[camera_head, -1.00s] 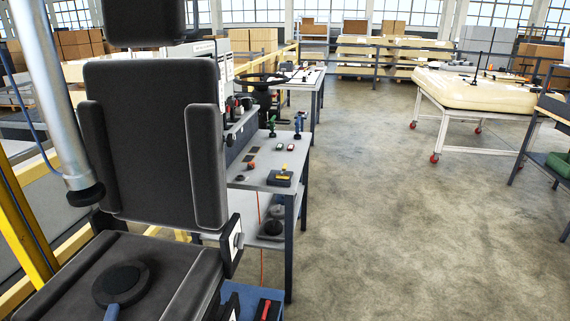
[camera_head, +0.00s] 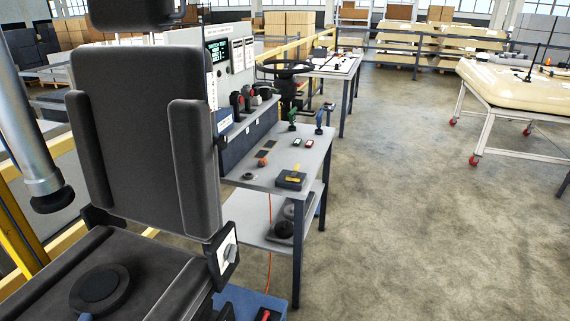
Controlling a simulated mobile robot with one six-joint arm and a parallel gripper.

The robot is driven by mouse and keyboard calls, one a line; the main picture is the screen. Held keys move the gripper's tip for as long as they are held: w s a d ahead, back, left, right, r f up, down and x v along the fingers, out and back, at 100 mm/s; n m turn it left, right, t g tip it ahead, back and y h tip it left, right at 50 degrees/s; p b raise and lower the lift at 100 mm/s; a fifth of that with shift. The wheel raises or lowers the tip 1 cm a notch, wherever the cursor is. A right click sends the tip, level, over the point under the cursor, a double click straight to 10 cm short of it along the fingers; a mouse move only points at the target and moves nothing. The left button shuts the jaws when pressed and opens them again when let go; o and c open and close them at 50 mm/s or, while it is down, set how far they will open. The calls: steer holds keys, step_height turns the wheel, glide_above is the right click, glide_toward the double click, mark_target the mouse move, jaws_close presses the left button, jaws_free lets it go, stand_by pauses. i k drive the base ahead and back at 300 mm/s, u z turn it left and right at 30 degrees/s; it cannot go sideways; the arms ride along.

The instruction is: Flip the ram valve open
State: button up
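I cannot tell for sure which part is the ram valve. A small black box with a yellow lever (camera_head: 291,178) sits near the front right corner of the grey bench top (camera_head: 247,182). A blue box (camera_head: 248,303) with a red-topped part (camera_head: 266,315) stands low by the chair, cut off by the bottom edge. A green-handled part (camera_head: 292,119) and a blue-handled part (camera_head: 319,123) stand upright at the bench's far end. My gripper is not in view.
A dark padded chair (camera_head: 140,150) fills the left, with a silver tube (camera_head: 28,130) beside it. A control panel (camera_head: 232,62) with joysticks stands behind the bench. An orange cable hangs down the bench front.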

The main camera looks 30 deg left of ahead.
mark_target(297, 166)
steer(key=u, duration=0.75)
steer(key=i, duration=1.15)
steer(key=u, duration=0.55)
steer(key=k, duration=0.55)
steer(key=u, duration=0.7)
steer(key=i, duration=0.4)
steer(key=z, duration=0.05)
